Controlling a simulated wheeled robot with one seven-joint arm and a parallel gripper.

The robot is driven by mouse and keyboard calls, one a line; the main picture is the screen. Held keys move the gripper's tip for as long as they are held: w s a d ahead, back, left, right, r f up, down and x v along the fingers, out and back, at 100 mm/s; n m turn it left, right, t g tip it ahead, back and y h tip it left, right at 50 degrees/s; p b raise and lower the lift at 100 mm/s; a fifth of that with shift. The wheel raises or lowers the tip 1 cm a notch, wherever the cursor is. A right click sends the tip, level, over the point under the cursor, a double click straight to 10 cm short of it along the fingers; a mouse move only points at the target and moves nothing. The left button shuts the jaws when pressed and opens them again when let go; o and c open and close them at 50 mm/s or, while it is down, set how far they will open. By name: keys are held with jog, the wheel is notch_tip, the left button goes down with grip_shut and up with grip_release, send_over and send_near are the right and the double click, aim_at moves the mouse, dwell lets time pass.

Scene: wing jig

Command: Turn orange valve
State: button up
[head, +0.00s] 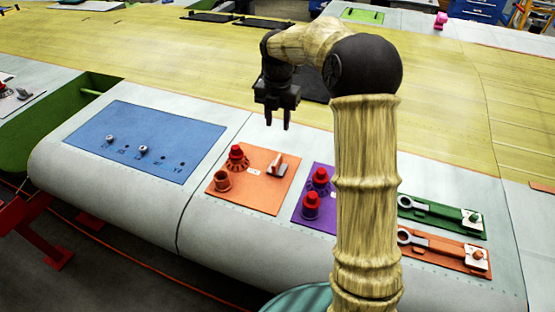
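An orange panel (258,198) lies on the grey wing edge near the middle of the head view. On it is a valve-like handle (277,166) with a pale top and an orange-brown body. A red knob (237,155) and an orange-brown ring-shaped fitting (222,181) sit on the same panel. My gripper (277,122) points down above and behind the panel, close to the handle in the picture but apart from it. Its two dark fingers are spread, with nothing seen between them.
A purple panel (303,219) with red knobs is partly hidden behind my arm. To the right are a green panel (425,212) and another orange panel (432,248), each with a wrench-like tool. A blue panel (175,128) lies left. The yellow wing surface (180,60) behind is mostly clear.

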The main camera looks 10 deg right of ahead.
aim_at(278, 160)
notch_tip(278, 160, down, 16)
jog(key=p, duration=0.4)
grip_shut()
